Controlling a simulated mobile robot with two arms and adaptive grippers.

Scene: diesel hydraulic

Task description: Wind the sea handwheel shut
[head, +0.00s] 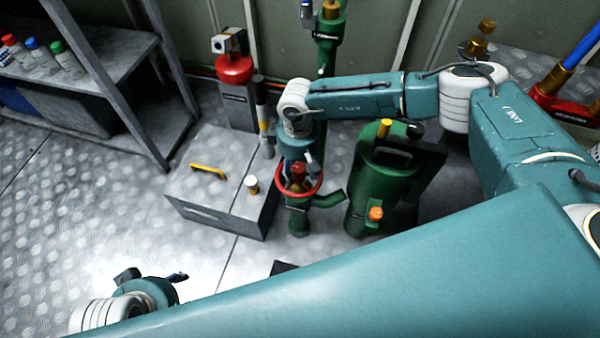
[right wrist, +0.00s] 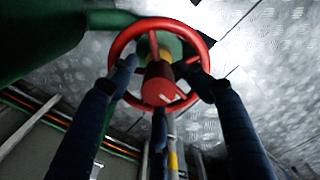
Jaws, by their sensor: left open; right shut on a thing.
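The red sea handwheel (head: 319,188) sits on top of a green valve body (head: 298,222) near the middle of the head view. My right gripper (head: 298,168) reaches down onto it from above. In the right wrist view the handwheel (right wrist: 203,45) shows its red rim, spokes and red hub. The dark fingers of my right gripper (right wrist: 162,75) close around the wheel from several sides, with fingertips at the rim. Exact contact at the far side is hidden. My left gripper (head: 153,277) is open and empty, low at the lower left, well away from the wheel.
A grey box (head: 221,205) with a yellow handle stands left of the valve, and a green canister (head: 378,185) stands close to its right. A shelf (head: 112,62) with bottles is at the upper left. The floor (head: 90,215) at left is clear.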

